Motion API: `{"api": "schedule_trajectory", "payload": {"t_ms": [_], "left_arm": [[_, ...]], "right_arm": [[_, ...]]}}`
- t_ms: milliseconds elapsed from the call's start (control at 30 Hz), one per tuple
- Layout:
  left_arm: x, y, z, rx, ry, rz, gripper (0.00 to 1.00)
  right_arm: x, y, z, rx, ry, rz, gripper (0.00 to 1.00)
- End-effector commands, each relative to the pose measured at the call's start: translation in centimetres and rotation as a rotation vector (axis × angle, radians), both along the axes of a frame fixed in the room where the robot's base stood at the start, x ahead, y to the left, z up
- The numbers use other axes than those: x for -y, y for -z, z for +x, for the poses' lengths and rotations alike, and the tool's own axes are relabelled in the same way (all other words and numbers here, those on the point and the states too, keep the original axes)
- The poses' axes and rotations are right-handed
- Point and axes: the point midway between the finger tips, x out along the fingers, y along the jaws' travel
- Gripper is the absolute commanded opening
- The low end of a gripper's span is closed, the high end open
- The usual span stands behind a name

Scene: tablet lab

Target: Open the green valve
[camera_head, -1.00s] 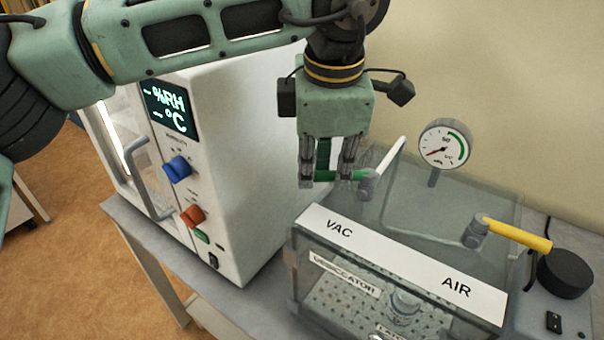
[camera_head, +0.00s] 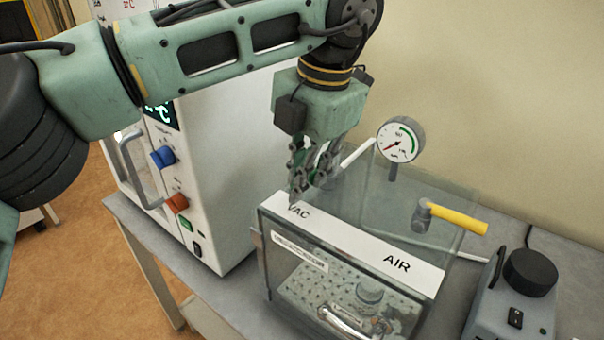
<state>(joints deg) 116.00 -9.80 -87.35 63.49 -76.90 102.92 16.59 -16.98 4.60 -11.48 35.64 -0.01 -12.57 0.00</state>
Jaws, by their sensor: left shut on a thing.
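The green valve (camera_head: 324,180) is on top of the clear desiccator box, at its VAC end. Its handle is almost wholly hidden by my left gripper (camera_head: 308,183), which is shut on it. The gripper comes down from above, and its fingers are turned at an angle to the box's front edge. A white tube runs from behind the fingers towards the gauge. My right gripper is not in view.
A yellow valve (camera_head: 455,219) is at the AIR end. A pressure gauge (camera_head: 398,140) rises behind the box (camera_head: 355,243). A white cabinet (camera_head: 225,150) with blue and orange knobs stands left. A grey device with a black knob (camera_head: 530,270) stands right.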

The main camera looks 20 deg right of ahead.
Motion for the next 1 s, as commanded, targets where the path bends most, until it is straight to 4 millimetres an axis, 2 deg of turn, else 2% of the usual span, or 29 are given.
{"api": "schedule_trajectory", "payload": {"t_ms": [300, 767, 800, 1000], "left_arm": [[0.07, -0.27, 0.21, 0.006, -0.094, -0.007, 0.00], [0.04, -0.30, 0.25, 0.007, -0.107, -0.006, 0.00], [0.04, -0.30, 0.25, 0.007, -0.107, -0.006, 0.15], [0.05, -0.19, 0.17, 0.004, -0.104, -0.005, 0.31]], "right_arm": [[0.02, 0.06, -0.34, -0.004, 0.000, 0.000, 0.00], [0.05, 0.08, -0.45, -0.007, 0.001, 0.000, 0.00], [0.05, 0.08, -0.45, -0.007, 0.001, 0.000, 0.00], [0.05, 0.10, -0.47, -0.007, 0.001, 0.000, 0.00]]}}
